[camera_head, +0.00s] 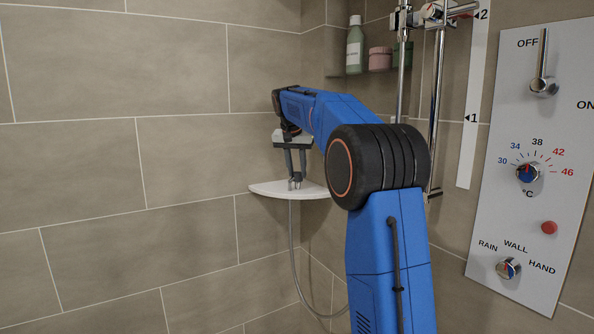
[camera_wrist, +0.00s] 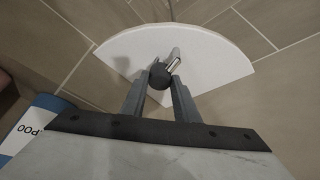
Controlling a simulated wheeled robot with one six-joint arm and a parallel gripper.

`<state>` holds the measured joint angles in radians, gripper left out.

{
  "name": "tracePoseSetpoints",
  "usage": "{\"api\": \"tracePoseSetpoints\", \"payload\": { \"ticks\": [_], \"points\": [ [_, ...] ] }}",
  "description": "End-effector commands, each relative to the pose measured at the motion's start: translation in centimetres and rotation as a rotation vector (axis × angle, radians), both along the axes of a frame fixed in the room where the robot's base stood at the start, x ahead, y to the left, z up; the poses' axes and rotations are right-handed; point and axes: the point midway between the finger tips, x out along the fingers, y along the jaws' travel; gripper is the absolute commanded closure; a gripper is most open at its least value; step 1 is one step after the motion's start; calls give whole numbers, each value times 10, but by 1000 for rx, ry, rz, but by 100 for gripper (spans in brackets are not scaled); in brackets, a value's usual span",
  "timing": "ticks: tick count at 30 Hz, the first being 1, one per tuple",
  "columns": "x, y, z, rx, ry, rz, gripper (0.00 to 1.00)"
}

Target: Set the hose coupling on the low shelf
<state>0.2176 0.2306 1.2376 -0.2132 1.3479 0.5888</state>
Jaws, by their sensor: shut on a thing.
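My gripper (camera_head: 295,186) points down at the white corner shelf (camera_head: 264,188), low in the wall corner. In the wrist view its fingertips (camera_wrist: 161,84) are shut on the hose coupling, a small piece with a dark round end (camera_wrist: 160,73) and a silver part (camera_wrist: 174,61). The coupling is over the shelf (camera_wrist: 218,58) in that view. Whether it touches the shelf I cannot tell. In the head view the coupling is small and mostly hidden by the fingers. A grey hose (camera_head: 291,232) hangs below the shelf's front edge and curves right.
A green bottle (camera_head: 354,48) and a pink jar (camera_head: 380,59) stand in a niche above. A blue-and-white bottle (camera_wrist: 35,122) shows at the wrist view's left. Chrome shower rails (camera_head: 437,100) and a control panel (camera_head: 545,150) are at right. Tiled walls close the corner.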

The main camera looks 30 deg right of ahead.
Motion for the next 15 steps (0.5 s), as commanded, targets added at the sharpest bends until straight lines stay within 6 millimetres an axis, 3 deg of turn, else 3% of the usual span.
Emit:
{"api": "tracePoseSetpoints", "payload": {
  "ticks": [5, 6, 8, 15],
  "points": [
    [0, 0, -1, 0, 0, 0, 96],
    [0, 0, -1, 1, 1, 0, 65],
    [0, 0, -1, 1, 1, 0, 54],
    [0, 0, -1, 1, 1, 0, 54]
  ]
}}
